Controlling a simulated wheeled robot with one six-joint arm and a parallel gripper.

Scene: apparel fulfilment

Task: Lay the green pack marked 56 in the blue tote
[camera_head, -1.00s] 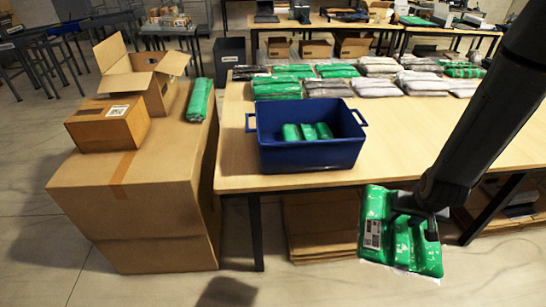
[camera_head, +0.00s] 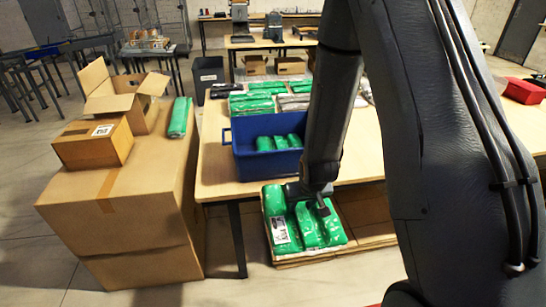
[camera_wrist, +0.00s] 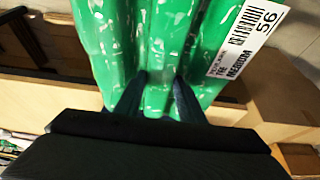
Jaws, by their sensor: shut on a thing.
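The green pack marked 56 (camera_head: 283,228) hangs in my gripper (camera_head: 312,196) in front of the table, below and just to the right of the blue tote. In the wrist view the pack (camera_wrist: 150,45) fills the top, its white label (camera_wrist: 251,37) reading 56, and my gripper (camera_wrist: 155,95) is shut on its middle ridge. The blue tote (camera_head: 262,163) stands on the table's near left corner. Green packs (camera_head: 277,143) lie inside it. My arm hides part of the tote's right side.
A large cardboard box (camera_head: 115,215) stands left of the table, bearing a smaller closed box (camera_head: 93,143), an open box (camera_head: 128,95) and a green pack (camera_head: 180,117). More packs (camera_head: 252,103) lie behind the tote. A red bin (camera_head: 524,91) is at far right. My arm hides much of the table (camera_head: 217,168).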

